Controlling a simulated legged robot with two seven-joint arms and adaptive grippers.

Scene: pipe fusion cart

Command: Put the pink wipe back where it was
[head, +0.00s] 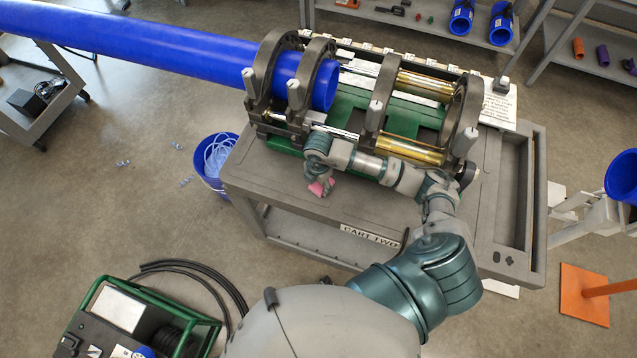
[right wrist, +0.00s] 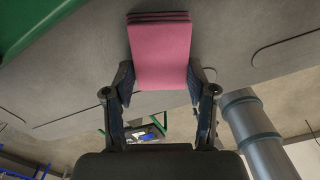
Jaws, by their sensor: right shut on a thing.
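The pink wipe (head: 321,187) is a small folded pink cloth just above or at the cart top near its front edge, left of the CART TWO label. My right gripper (head: 318,178) is shut on it. In the right wrist view the pink wipe (right wrist: 162,52) stands out between the two fingers of the right gripper (right wrist: 160,80), with its folded layers at the far end. I cannot tell whether the wipe touches the cart surface. My left gripper is not in view.
The grey cart (head: 290,208) carries the fusion machine (head: 375,119) with clamp rings and brass cylinders just behind my right gripper. A blue pipe (head: 150,42) runs in from the left. A blue bucket (head: 211,165) stands left of the cart. The cart top's front strip is clear.

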